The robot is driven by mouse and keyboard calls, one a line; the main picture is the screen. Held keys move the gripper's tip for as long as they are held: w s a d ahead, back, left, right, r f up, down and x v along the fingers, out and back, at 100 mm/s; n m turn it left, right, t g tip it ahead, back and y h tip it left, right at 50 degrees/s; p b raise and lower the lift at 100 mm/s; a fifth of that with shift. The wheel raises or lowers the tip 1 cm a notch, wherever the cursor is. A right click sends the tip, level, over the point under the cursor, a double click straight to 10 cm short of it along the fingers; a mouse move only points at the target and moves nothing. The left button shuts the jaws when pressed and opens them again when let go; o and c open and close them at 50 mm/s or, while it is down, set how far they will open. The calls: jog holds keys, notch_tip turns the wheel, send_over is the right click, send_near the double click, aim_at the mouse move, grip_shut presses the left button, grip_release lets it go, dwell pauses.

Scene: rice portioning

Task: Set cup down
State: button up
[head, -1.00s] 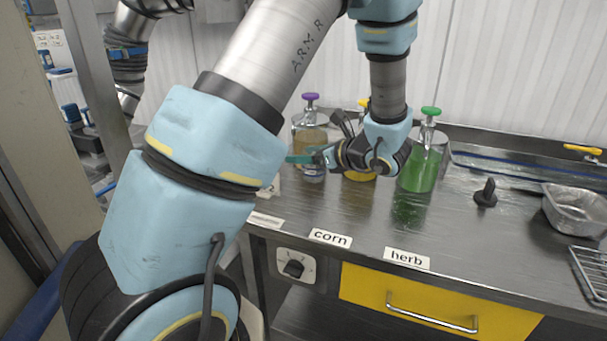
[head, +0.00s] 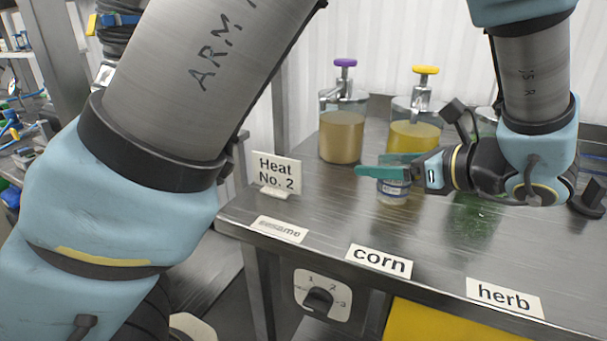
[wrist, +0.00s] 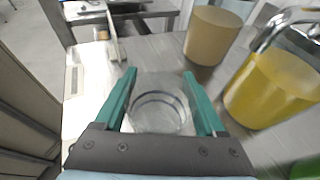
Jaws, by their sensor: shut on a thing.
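A small clear cup (head: 393,188) is held between the green fingers of my gripper (head: 385,174), low over the steel counter in front of the dispensers. In the wrist view, the fingers of my gripper (wrist: 162,100) stand on both sides of the cup (wrist: 160,115), and I look down into its round rim. The cup looks upright. I cannot tell whether its base touches the counter. Its contents are not clear.
A dispenser with a purple top (head: 342,135) and one with a yellow top (head: 415,130) stand behind. The steel counter (head: 330,205) bears labels "corn" (head: 379,261) and "herb" (head: 504,297). A "Heat No. 2" sign (head: 276,174) stands near its left edge.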

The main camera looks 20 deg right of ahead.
jog(key=w+a+p, duration=0.1)
jog(key=w+a, duration=0.1)
jog(key=w, duration=0.3)
jog(key=w+a, duration=0.2)
jog(key=w, duration=0.3)
jog(key=w+a+p, duration=0.1)
jog(key=w+a, duration=0.1)
jog(key=w, duration=0.3)
jog(key=shift+a+p, duration=0.3)
jog(key=shift+w+a+r, duration=0.1)
jog(key=shift+w+a, duration=0.2)
jog(key=shift+w, duration=0.15)
notch_tip(320, 180, down, 3)
jog(key=shift+r+p, duration=0.15)
jog(key=shift+p, duration=0.3)
jog(key=shift+f, duration=0.5)
jog(key=shift+f, duration=0.2)
jog(key=o, duration=1.3)
jog(key=shift+r, duration=0.15)
